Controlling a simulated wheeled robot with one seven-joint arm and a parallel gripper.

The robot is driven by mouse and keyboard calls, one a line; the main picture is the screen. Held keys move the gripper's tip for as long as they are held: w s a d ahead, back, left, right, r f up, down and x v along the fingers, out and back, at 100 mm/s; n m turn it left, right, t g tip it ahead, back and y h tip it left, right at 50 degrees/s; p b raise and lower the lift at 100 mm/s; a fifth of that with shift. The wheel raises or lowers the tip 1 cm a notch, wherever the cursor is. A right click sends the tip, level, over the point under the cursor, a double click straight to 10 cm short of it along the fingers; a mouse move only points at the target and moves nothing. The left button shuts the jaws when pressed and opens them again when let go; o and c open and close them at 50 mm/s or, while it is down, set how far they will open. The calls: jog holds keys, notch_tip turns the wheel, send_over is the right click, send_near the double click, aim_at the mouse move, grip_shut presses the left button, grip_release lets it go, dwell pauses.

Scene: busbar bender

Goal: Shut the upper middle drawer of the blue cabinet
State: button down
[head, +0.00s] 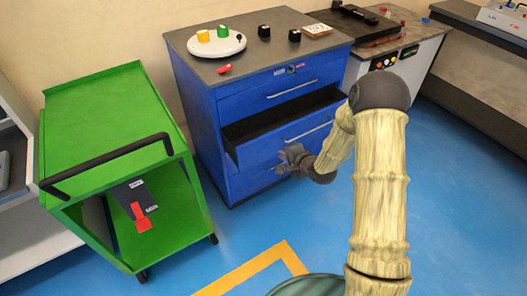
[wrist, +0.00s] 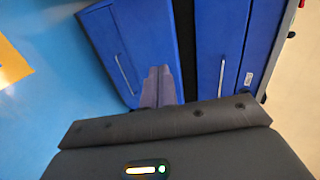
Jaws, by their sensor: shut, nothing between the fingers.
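The blue cabinet (head: 215,120) stands at the back centre in the head view. Its upper middle drawer (head: 290,140) is pulled out, with its dark inside showing below the shut top drawer (head: 292,85). My gripper (head: 281,165) is in front of the open drawer's face, low and left of its bar handle (head: 312,130).
On the cabinet top are a white round plate (head: 217,42) with coloured pieces, black cubes and a red piece. A green cart (head: 105,115) stands close on the left, and a grey-topped bench (head: 395,45) on the right. Blue floor in front is clear.

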jog(key=shift+a, duration=0.1)
jog(key=shift+w+a+f, duration=0.1)
send_near(259, 142)
notch_tip(259, 142, down, 3)
jog(key=w, duration=0.1)
jog(key=shift+w+a+f, duration=0.1)
jog(key=shift+w+a, duration=1.05)
jog(key=shift+a, duration=0.05)
jog(key=shift+w+a, duration=0.4)
jog(key=shift+w, duration=0.2)
